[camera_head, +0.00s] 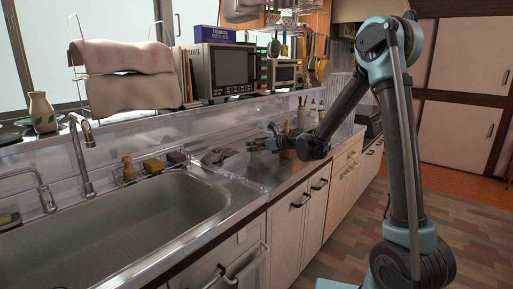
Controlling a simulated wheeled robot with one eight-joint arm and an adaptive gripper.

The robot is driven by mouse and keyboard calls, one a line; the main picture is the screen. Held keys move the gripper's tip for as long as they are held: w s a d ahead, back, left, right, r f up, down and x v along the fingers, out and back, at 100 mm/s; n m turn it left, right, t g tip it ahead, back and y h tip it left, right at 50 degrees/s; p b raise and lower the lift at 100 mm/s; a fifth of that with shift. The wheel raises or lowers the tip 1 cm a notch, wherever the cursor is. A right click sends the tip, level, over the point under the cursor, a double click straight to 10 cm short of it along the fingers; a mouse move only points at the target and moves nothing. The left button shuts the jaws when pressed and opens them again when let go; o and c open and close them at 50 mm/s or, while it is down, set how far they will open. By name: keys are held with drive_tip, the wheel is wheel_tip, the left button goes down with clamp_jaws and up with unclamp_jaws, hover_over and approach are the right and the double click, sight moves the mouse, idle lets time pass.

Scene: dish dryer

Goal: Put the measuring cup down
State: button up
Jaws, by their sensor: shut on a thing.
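My gripper (262,143) is at the end of my arm, low over the steel counter (255,172) to the right of the sink. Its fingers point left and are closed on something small. A small grey shape (218,155) shows just left of the fingertips, at or just above the counter. It may be the measuring cup, but it is too small and blends too much with the steel to be sure. I cannot tell whether it touches the counter.
The sink (110,235) with its faucet (82,155) is at the left. Sponges and a brush (128,168) stand on its back ledge. Bottles (313,108) stand on the counter beyond my gripper. A microwave (222,70) sits on the shelf above. The counter's front is clear.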

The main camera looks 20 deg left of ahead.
drive_tip(key=o, duration=1.2)
drive_tip(key=shift+f, duration=0.1)
drive_tip(key=v, duration=1.2)
drive_tip(key=shift+s, duration=0.1)
